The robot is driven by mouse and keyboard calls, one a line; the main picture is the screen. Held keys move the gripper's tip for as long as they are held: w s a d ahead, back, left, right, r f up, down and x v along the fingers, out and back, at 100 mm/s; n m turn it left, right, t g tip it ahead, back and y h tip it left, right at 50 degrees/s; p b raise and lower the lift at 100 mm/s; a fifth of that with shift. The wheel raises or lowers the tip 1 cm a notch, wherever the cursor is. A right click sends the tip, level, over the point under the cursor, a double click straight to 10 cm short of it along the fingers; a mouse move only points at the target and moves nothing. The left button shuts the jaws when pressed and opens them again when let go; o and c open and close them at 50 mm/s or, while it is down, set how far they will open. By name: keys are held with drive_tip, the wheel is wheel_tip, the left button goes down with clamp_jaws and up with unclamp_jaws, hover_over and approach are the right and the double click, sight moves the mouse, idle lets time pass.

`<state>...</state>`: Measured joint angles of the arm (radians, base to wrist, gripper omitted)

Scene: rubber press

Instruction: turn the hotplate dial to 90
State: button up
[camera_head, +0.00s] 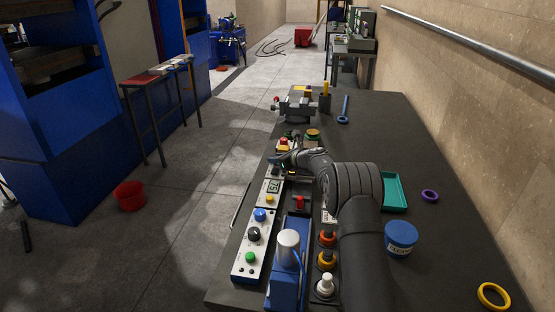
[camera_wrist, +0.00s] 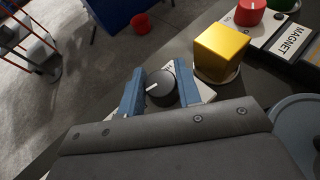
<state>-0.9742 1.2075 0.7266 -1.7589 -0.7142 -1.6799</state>
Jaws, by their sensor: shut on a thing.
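In the wrist view a round black dial (camera_wrist: 160,88) with a white pointer line sits on a light panel. Its pointer points left and slightly down in that view. The two blue fingers of my gripper (camera_wrist: 159,90) are on either side of the dial, shut on it. A yellow block (camera_wrist: 221,52) stands on a round plate beside the dial. In the head view my gripper (camera_head: 280,165) is low over the far part of the bench's left side, and I cannot make out the dial there. The dial's scale marks are mostly hidden.
A box marked MAGNET (camera_wrist: 291,42) with red and green knobs is right of the block in the wrist view. In the head view a control panel (camera_head: 240,262) with coloured knobs and a blue press (camera_head: 288,265) stand nearer. A teal tray (camera_head: 394,192) lies right of my arm.

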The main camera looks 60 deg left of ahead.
drive_tip(key=shift+m+t, duration=2.3)
drive_tip(key=shift+t, duration=0.4)
drive_tip(key=shift+m+t, duration=0.3)
drive_tip(key=o, duration=1)
drive_tip(key=shift+c, duration=0.2)
drive_tip(key=v, duration=1.7)
drive_tip(key=shift+r, duration=0.25)
